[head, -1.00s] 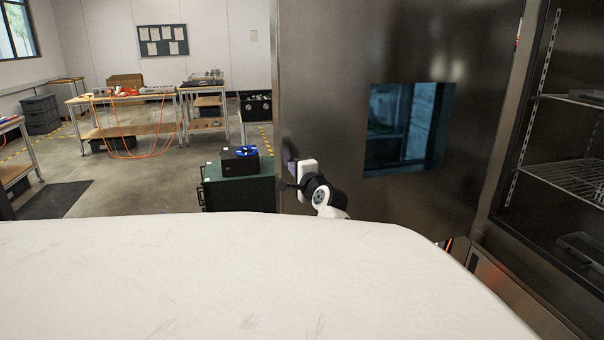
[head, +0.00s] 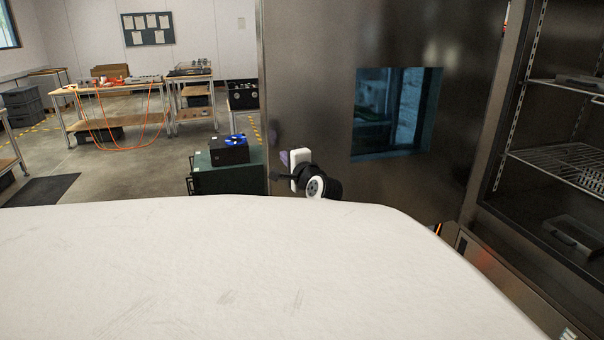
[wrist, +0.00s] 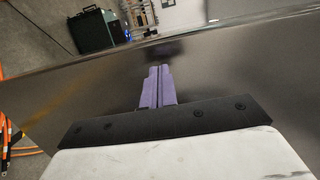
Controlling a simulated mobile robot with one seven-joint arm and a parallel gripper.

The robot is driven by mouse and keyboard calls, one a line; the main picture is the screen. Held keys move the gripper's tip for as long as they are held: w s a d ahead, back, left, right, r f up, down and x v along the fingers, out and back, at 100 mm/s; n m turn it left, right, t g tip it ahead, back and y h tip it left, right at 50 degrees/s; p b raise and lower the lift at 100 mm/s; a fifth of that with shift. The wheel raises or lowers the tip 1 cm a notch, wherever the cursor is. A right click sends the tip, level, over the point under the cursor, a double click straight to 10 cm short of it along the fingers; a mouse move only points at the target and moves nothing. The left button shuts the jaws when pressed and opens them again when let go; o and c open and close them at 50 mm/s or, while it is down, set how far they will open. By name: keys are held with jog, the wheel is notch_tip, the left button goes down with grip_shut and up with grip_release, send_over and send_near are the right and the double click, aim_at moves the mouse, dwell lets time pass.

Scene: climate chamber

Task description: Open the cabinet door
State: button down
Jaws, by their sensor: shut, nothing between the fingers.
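The cabinet door (head: 310,70) is a large steel panel with a dark window (head: 396,112). It stands swung wide open, and the cabinet interior (head: 560,130) with wire shelves shows to its right. My gripper (head: 284,158) is at the door's left edge, low down, in the head view. In the wrist view its two purple fingers (wrist: 158,72) are pressed together with nothing between them, against or very close to the door panel (wrist: 235,80). I cannot tell whether they touch it. No door handle shows.
A dark green cabinet (head: 200,182) with a black box (head: 230,150) on it stands just left of the door edge. Workbenches (head: 115,88) with orange cables stand farther back left. The floor between is open. My own white body fills the foreground.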

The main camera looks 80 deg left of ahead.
jog(key=b+v, duration=0.3)
jog(key=v, duration=0.8)
